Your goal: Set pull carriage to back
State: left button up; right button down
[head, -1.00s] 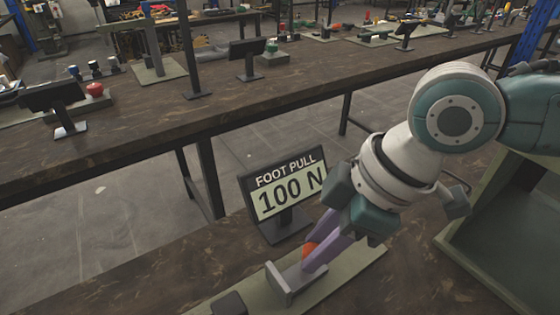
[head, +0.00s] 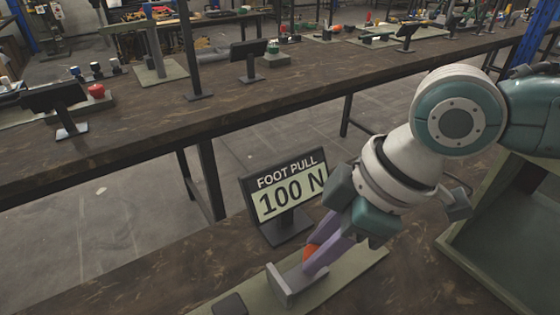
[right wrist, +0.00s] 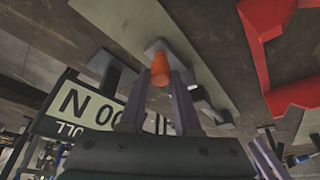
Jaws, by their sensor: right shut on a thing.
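The pull carriage is a grey upright bracket (head: 284,285) with an orange knob (head: 310,254), on a long green base plate (head: 345,268). My right gripper (head: 317,260) has its purple fingers shut on the orange knob. In the right wrist view the orange knob (right wrist: 160,70) sits between the fingertips (right wrist: 160,88), with the grey bracket (right wrist: 155,46) just beyond it. The fingers hide part of the knob and of the plate.
A display reading "FOOT PULL 100 N" (head: 288,193) stands close behind the plate. A dark block (head: 230,305) sits at the plate's near left end. A red frame (right wrist: 262,22) shows in the right wrist view. Another long bench (head: 140,130) stands across an aisle.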

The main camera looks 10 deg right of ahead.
aim_at(293, 285)
dwell(0.3)
jog(key=a+p, duration=0.1)
jog(key=s+a+p, duration=0.1)
jog(key=a, duration=0.1)
jog(key=shift+s+a+r, duration=0.15)
jog(key=shift+a, duration=0.1)
jog(key=shift+s+a, duration=0.1)
jog(key=shift+a, duration=0.25)
jog(key=c, duration=0.6)
grip_release()
